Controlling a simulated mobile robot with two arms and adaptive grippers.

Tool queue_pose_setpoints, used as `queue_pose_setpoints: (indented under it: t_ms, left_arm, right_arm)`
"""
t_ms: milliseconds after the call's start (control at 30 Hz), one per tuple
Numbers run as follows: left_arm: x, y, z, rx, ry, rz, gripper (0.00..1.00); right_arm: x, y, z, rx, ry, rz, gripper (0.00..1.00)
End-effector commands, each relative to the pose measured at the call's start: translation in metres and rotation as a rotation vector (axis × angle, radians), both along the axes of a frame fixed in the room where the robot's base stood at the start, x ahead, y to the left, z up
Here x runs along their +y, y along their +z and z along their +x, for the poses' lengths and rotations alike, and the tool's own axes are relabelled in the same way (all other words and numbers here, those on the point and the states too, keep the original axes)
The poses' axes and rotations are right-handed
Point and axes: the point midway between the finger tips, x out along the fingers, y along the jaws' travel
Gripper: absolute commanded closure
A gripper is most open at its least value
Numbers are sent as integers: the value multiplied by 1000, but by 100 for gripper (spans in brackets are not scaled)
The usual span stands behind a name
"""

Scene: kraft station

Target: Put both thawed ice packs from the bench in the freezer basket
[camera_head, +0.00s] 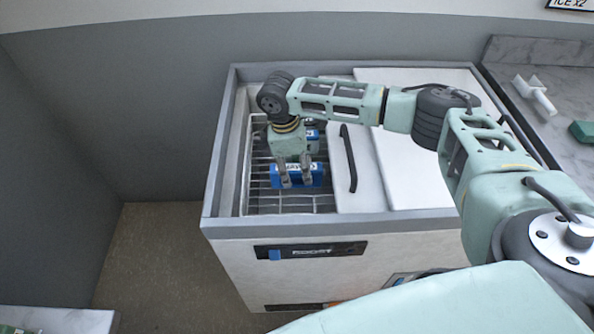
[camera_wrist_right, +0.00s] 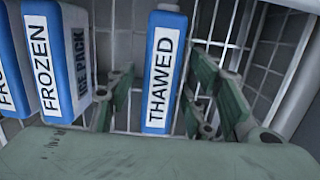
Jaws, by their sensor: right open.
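My right gripper (camera_head: 297,183) reaches down into the wire freezer basket (camera_head: 292,205), fingers pointing down. In the right wrist view the open gripper (camera_wrist_right: 164,66) has a blue pack labelled THAWED (camera_wrist_right: 163,75) standing upright between its fingers, with gaps on both sides. Packs labelled FROZEN (camera_wrist_right: 48,60) stand to its left. In the head view one blue pack (camera_head: 315,178) shows at the fingertips and another (camera_head: 313,134) farther back, partly hidden by the gripper; their labels are unreadable there. I see no pack on the visible part of the bench (camera_head: 570,85). My left gripper is not in view.
The white freezer lid (camera_head: 420,165) with a black handle (camera_head: 348,160) covers the right side; the basket opening is on the left. A white item (camera_head: 535,95) and a green object (camera_head: 582,131) lie on the bench. The floor left of the freezer is clear.

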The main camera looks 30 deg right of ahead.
Motion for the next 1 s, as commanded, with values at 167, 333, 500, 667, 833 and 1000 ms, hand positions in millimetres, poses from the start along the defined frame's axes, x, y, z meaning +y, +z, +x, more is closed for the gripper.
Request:
queue_pose_setpoints:
  t_ms: [167,333,500,667,833,1000]
  left_arm:
    - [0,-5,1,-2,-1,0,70]
    - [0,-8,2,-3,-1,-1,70]
    - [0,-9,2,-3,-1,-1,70]
    - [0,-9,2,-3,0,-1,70]
    - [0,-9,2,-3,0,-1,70]
    - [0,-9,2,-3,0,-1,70]
  right_arm:
    - [6,38,3,-4,0,2,52]
    - [11,73,6,-3,0,2,52]
    - [14,95,7,-2,0,1,52]
    - [14,102,7,0,0,1,52]
    - [14,103,7,0,0,1,52]
    - [14,102,7,0,0,1,52]
